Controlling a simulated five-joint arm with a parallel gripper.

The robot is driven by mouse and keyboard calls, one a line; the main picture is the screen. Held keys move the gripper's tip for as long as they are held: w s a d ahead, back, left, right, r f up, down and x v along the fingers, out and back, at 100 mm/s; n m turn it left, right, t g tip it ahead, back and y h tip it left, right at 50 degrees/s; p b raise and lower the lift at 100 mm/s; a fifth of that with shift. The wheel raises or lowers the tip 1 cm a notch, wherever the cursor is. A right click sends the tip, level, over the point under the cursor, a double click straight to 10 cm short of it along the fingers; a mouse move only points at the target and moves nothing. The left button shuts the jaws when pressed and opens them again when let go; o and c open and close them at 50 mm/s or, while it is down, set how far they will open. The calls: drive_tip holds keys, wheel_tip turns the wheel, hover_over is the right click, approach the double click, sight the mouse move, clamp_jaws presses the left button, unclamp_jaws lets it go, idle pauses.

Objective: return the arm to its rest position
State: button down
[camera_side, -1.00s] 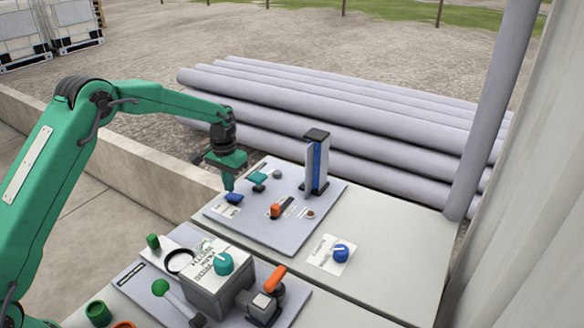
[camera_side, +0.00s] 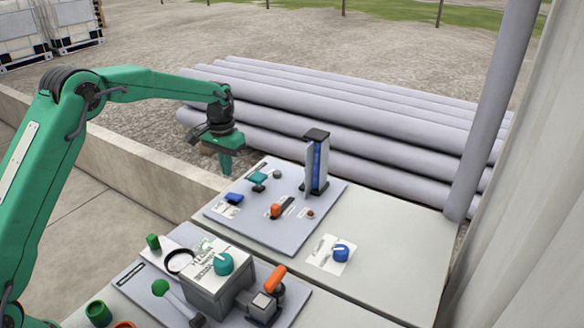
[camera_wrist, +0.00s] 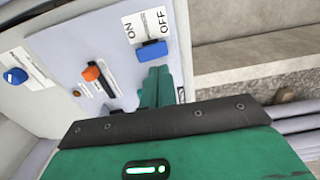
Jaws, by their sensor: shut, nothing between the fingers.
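My arm is green, bent at a high elbow and reaching over the far left part of the bench. My gripper (camera_side: 225,168) is shut and empty, pointing down, just above and behind the blue switch (camera_side: 234,198) at the far left edge of the panel. In the wrist view my gripper (camera_wrist: 160,75) shows as closed green fingers. Their tips lie close below the blue switch (camera_wrist: 152,51), beside its ON/OFF label (camera_wrist: 146,24). I cannot tell from that view how large the gap is.
The panel (camera_side: 245,225) also bears a teal knob (camera_side: 257,178), an orange slider (camera_side: 275,210) and a tall blue-and-grey column (camera_side: 316,162). A blue dial (camera_side: 341,252) is to the right. A grey box (camera_side: 215,285) and an orange-handled valve (camera_side: 271,283) stand in front. Pipes (camera_side: 340,125) lie behind.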

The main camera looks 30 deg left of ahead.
drive_tip(key=shift+r, duration=0.15)
drive_tip(key=s+d+r+t, duration=0.3)
drive_tip(key=s+r, duration=1.2)
drive_tip(key=s+d+t, duration=0.1)
drive_tip(key=s+t, duration=0.1)
drive_tip(key=s, duration=1.7)
drive_tip(key=shift+s+f+t, duration=0.3)
